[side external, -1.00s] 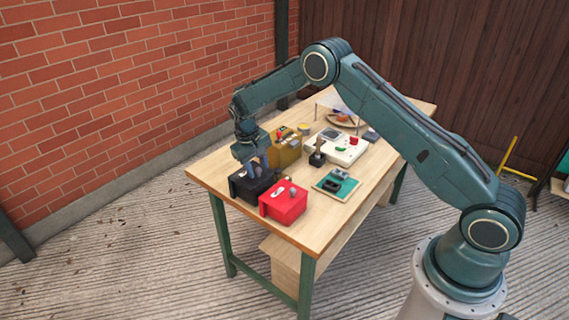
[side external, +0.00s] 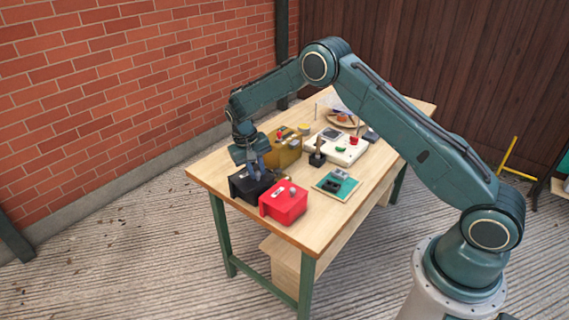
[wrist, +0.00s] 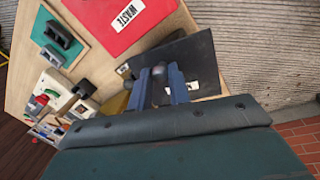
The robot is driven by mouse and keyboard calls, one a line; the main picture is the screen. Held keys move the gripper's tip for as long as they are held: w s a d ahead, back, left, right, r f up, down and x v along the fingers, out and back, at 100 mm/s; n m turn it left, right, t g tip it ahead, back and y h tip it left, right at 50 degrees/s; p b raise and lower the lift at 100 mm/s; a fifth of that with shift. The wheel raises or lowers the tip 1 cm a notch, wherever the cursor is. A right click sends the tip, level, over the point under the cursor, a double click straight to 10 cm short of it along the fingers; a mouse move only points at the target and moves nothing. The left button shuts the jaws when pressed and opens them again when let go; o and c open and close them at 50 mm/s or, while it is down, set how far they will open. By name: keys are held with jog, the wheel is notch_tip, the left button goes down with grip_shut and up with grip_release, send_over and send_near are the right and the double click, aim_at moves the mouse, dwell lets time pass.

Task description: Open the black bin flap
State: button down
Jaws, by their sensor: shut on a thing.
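The black bin (side external: 241,189) stands near the table's front left corner, left of the red bin. It also shows in the wrist view (wrist: 200,55), with white labels partly hidden behind my fingers. My gripper (side external: 258,172) is over the top of the black bin, tilted. In the wrist view its blue fingers (wrist: 161,82) are shut on a small dark rounded knob (wrist: 159,72) at the bin's flap. The fingers hide part of the flap, and I cannot tell how far it is raised.
The red bin (side external: 284,206) with a grey knob stands close on the right. A yellow-brown bin (side external: 286,152) is behind. A teal board (side external: 347,184), a dark upright handle (side external: 317,152) and a cream box (side external: 349,152) lie farther right. The front right tabletop is clear.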

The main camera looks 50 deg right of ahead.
aim_at(247, 191)
jog(key=a+m, duration=0.2)
jog(key=m, duration=0.1)
jog(key=shift+s+a+g, duration=0.15)
jog(key=shift+s+g, duration=0.15)
jog(key=shift+s, duration=0.1)
jog(key=a+m+y, duration=0.1)
jog(key=a+m, duration=0.2)
jog(key=m, duration=0.1)
jog(key=shift+g, duration=0.3)
jog(key=shift+w+a+m+y, duration=0.2)
jog(key=shift+w+a+m, duration=0.15)
jog(key=shift+a+m, duration=0.6)
jog(key=shift+w+a+m+y, duration=0.2)
jog(key=shift+w+a+m, duration=0.25)
jog(key=shift+m, duration=0.95)
jog(key=shift+w+a+m+y, duration=0.25)
jog(key=shift+a+m, duration=0.5)
jog(key=shift+m, duration=0.4)
jog(key=c, duration=1.3)
grip_release()
jog(key=shift+w+r, duration=0.1)
jog(key=shift+r, duration=0.05)
